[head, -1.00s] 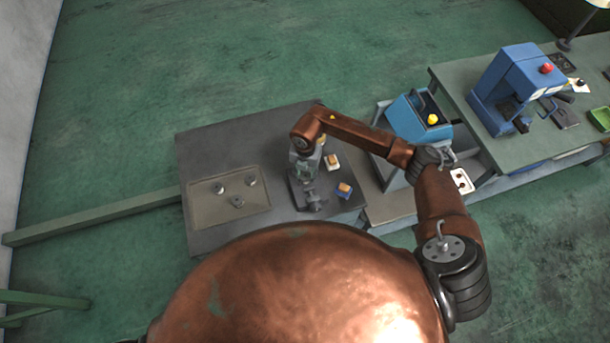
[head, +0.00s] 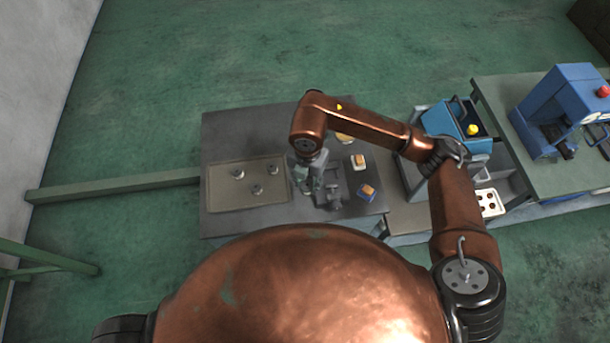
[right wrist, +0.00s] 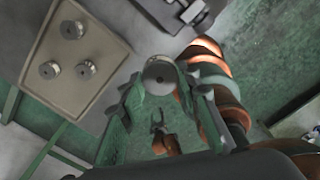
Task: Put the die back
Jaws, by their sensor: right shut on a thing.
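My right gripper (head: 308,188) is over the dark table, just left of a grey metal fixture (head: 331,193) and right of the tray. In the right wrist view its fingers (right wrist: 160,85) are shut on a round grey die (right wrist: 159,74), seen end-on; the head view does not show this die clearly. The shallow tray (head: 220,203) holds three grey round dies: a left one (head: 238,174), a front one (head: 257,190) and a right one (head: 272,169). My left gripper (right wrist: 157,118) shows small in the right wrist view, its prongs apart and empty.
Right of the fixture, two small blocks with orange tops (head: 359,161) (head: 368,191) stand on the table (head: 240,130). A blue box with a yellow knob (head: 473,130) and a blue machine (head: 565,105) stand farther right. A green beam (head: 115,187) meets the table's left side.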

